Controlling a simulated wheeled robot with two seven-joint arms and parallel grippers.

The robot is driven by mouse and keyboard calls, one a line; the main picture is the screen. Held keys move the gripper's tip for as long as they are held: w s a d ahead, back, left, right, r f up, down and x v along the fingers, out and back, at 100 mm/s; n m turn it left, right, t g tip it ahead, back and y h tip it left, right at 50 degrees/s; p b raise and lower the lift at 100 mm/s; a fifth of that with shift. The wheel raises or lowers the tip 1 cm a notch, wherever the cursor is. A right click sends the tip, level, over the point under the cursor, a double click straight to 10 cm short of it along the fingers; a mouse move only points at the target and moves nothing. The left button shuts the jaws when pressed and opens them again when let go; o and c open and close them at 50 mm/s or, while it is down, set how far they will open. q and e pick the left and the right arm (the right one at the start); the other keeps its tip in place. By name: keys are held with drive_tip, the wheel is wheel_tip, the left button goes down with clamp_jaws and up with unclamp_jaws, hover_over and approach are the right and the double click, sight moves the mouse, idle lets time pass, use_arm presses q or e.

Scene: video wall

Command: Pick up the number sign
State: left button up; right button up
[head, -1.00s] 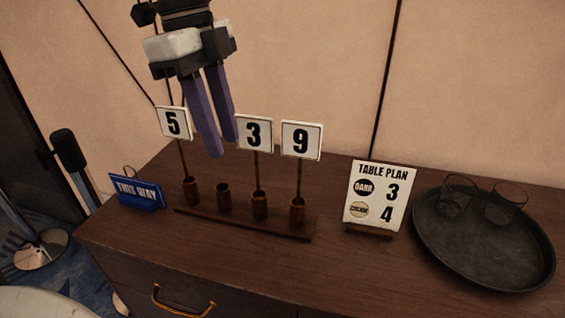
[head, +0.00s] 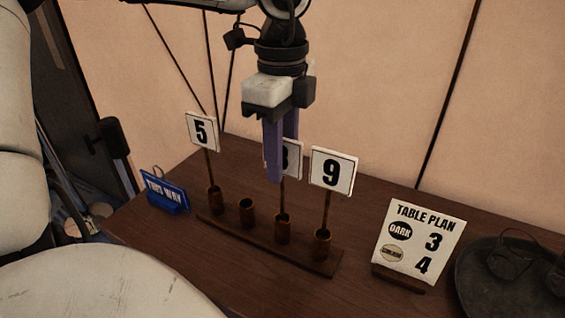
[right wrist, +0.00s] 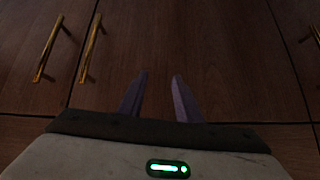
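Three white number signs on thin sticks stand in a wooden rack (head: 300,257): the 5 (head: 202,132), the 3 (head: 293,160) and the 9 (head: 331,172). The second cup from the left (head: 247,213) is empty. My left gripper (head: 280,160) points down at the 3. One purple finger is in front of that sign and hides its left part; the other goes behind it. The fingers look apart, and no grip on the sign shows. My right gripper (right wrist: 160,76) is open and empty, facing the cabinet front.
A table plan card (head: 418,240) pairs DARK with 3 and another, unclear label with 4. A dark round tray (head: 500,295) with glasses is at the right. Brass handles (right wrist: 92,48) are on the cabinet doors.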

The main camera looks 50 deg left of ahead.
sight(282, 195)
use_arm(q)
wheel_tip(282, 195, down, 2)
drive_tip(key=shift+f, duration=0.2)
clamp_jaws()
